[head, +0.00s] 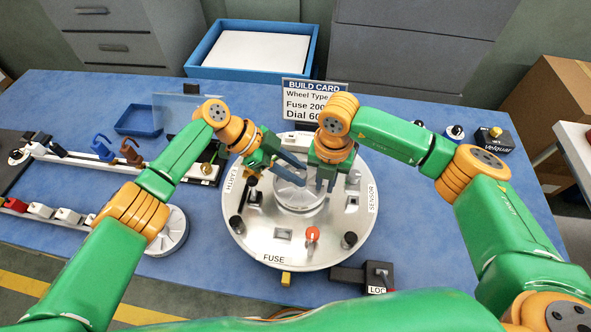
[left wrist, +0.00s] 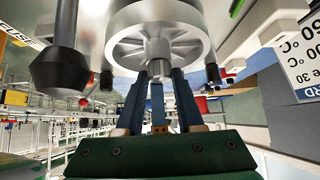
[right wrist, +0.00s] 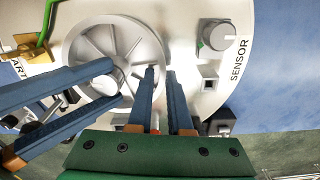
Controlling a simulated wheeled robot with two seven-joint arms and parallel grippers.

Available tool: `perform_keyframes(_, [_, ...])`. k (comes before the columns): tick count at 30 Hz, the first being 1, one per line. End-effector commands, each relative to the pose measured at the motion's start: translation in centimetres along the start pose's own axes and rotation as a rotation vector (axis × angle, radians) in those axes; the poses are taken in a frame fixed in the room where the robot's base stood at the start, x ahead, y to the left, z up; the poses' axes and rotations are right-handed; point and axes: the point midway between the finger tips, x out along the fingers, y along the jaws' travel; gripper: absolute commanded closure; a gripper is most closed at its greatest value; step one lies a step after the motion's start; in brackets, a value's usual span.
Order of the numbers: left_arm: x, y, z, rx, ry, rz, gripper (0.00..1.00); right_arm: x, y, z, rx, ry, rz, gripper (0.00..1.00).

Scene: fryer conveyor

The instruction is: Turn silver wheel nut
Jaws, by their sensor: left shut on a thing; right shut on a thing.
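The silver spoked wheel (head: 300,192) sits at the middle of the round silver plate (head: 290,243). My left gripper (head: 303,172) reaches in from the left and is shut at the wheel's centre. In the left wrist view the silver wheel nut (left wrist: 158,70) stands between its fingertips, under the wheel's hub. My right gripper (head: 325,188) points down at the wheel's right side. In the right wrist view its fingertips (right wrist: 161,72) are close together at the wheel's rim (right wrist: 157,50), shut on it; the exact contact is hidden.
A red-orange dial (head: 312,234), black posts (head: 349,240) and a grey sensor knob (right wrist: 214,35) stand on the plate around the wheel. The build card (head: 313,97) stands behind. Parts lie on rails (head: 100,160) at left.

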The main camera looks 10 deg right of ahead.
Motion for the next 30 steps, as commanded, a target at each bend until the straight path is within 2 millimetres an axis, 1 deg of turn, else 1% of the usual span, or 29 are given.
perform_keyframes(1, [-0.16,-0.22,0.11,0.005,-0.003,0.0,1.0,0.18,-0.35,-0.11,0.0,0.006,-0.014,1.0])
perform_keyframes(18, [-0.1,0.03,0.07,0.031,0.002,0.032,1.0,0.23,-0.41,-0.09,0.002,0.005,-0.015,1.0])
perform_keyframes(19, [-0.09,0.03,0.07,0.031,0.002,0.032,0.61,0.23,-0.41,-0.09,0.002,0.006,-0.015,1.0])
perform_keyframes(22, [-0.06,0.06,0.05,0.031,0.003,0.033,0.34,0.23,-0.39,-0.1,0.002,0.006,-0.015,1.0])
perform_keyframes(30, [0.02,0.14,0.02,0.031,0.004,0.036,0.33,0.2,-0.27,-0.12,0.0,0.005,-0.01,1.0])
